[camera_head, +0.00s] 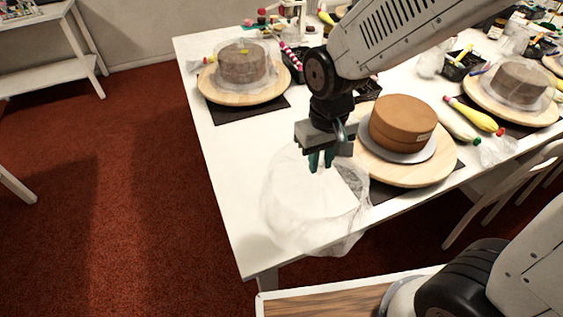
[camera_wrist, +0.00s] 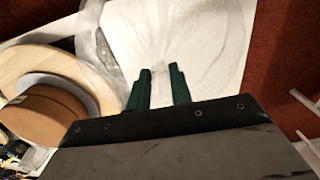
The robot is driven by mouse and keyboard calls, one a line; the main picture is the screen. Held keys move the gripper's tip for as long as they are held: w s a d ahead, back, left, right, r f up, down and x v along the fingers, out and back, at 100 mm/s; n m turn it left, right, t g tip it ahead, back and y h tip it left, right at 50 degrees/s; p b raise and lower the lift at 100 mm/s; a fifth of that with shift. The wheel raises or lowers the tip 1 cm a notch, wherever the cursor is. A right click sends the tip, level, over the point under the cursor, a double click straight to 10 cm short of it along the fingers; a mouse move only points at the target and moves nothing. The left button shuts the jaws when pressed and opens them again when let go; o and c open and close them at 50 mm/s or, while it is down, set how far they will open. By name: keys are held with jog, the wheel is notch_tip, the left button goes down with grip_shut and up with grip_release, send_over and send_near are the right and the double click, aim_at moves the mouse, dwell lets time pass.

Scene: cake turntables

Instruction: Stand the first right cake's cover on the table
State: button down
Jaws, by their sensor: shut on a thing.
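The clear, thin cover (camera_head: 290,215) is at the table's near left corner in the head view, left of the uncovered brown cake (camera_head: 402,118). My gripper (camera_head: 320,163) is shut on the upper part of the cover, with its fingers pointing down. The cover appears upright; its lower right part overlaps the table's front edge in the picture. I cannot tell whether its rim touches the tabletop. In the wrist view, the cover (camera_wrist: 118,35) spreads beyond my fingertips (camera_wrist: 160,72), and the brown cake (camera_wrist: 40,115) is at the left.
The brown cake stands on a wooden turntable (camera_head: 375,172) over a dark mat, close to the cover's right side. A covered cake (camera_head: 242,70) on another turntable is at the back left. Bare white table (camera_head: 235,160) lies left of the cover.

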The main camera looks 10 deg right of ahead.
aim_at(283, 155)
jog(key=w+a, duration=0.4)
jog(key=a, duration=0.1)
jog(key=w+a+f, duration=0.1)
jog(key=w+a, duration=0.1)
jog(key=shift+a, duration=0.2)
jog(key=shift+f, duration=1.65)
jog(key=shift+d, duration=0.1)
jog(key=c, duration=1.3)
grip_release()
jog(key=shift+f, duration=0.1)
jog(key=shift+o, duration=0.2)
notch_tip(283, 155, up, 12)
jog(key=s+d+r+m, duration=0.1)
jog(key=s+d+r, duration=0.25)
jog(key=d, duration=0.25)
jog(key=s+d+r+m, duration=0.1)
jog(key=s+d+r, duration=0.25)
jog(key=d, duration=0.25)
jog(key=s+d+m+t, duration=0.1)
jog(key=s+d, duration=0.7)
jog(key=s, duration=0.4)
jog(key=shift+s+d, duration=0.2)
jog(key=shift+s, duration=0.1)
